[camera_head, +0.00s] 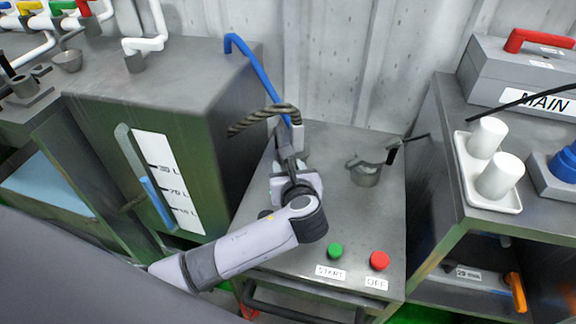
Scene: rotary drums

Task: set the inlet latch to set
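No part is labelled as the inlet latch, so I cannot tell for sure which one it is. A small grey metal cup (366,174) with a lever (391,155) stands on the back right of the grey metal cabinet top. My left gripper (285,138) is over the back left of that top, left of the cup and apart from it. A dark striped curved piece (264,117) shows at the gripper's tip; I cannot tell whether it is held. The fingers are too small and dark to read. My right gripper is not in view.
A green START button (335,251) and a red OFF button (379,260) sit at the cabinet's front. A large grey tank (215,120) with a level scale stands left, a blue hose (262,76) behind. White cups (497,178) stand on a tray at right.

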